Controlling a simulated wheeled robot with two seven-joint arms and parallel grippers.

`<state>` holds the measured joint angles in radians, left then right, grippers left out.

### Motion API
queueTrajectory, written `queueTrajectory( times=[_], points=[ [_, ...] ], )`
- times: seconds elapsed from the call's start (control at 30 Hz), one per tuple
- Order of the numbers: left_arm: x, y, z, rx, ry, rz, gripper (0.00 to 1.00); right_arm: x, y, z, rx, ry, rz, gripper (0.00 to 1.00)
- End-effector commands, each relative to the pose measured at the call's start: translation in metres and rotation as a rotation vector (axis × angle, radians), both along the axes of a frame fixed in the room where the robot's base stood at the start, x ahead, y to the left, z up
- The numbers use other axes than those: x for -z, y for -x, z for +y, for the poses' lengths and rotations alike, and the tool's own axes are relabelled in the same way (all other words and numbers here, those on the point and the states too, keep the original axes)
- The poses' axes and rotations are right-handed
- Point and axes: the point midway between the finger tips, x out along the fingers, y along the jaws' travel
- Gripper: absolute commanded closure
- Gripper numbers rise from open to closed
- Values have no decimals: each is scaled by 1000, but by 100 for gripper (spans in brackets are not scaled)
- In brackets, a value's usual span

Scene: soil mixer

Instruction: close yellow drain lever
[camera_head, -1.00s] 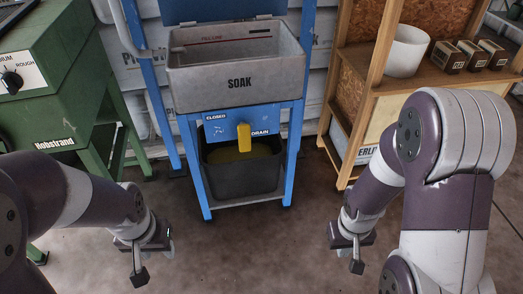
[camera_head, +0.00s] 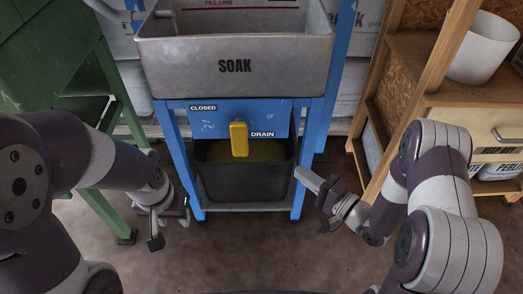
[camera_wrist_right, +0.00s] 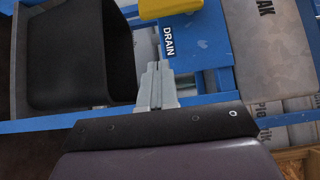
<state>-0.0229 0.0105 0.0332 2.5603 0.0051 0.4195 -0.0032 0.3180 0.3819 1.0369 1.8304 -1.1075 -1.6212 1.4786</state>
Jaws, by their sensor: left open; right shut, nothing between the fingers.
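The yellow drain lever (camera_head: 239,138) hangs straight down from the blue front panel (camera_head: 208,124) below the soak basin, between the labels CLOSED at upper left and DRAIN at lower right. Part of the yellow lever (camera_wrist_right: 156,8) shows at the top of the right wrist view. My right gripper (camera_head: 302,174) is shut and empty, to the right of and lower than the lever, apart from it. In the right wrist view its fingers (camera_wrist_right: 156,70) are together below the DRAIN label. My left gripper (camera_head: 158,222) is open and empty at lower left, away from the lever.
The grey soak basin (camera_head: 235,68) sits on a blue stand (camera_head: 178,155). A black bin (camera_head: 245,180) with dark yellow liquid stands under the lever. A green machine (camera_head: 45,60) is at left. A wooden shelf (camera_head: 445,110) with a white pot (camera_head: 482,48) is at right.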

Motion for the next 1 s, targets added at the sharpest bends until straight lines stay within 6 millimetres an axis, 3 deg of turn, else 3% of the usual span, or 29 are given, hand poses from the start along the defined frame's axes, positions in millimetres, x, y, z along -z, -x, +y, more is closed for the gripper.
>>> queueTrajectory(
  times=[0.27, 0.73, 1.0],
  points=[
    [6, 0, 0, 0, 0, 0, 57, 2, -6, 6, -2, 5, -2, 100],
    [50, 0, 0, 0, 0, 0, 57, 5, -73, 75, -3, 4, -4, 100],
    [64, 0, 0, 0, 0, 0, 57, 2, -71, 107, 1, 4, -3, 100]
  ],
)
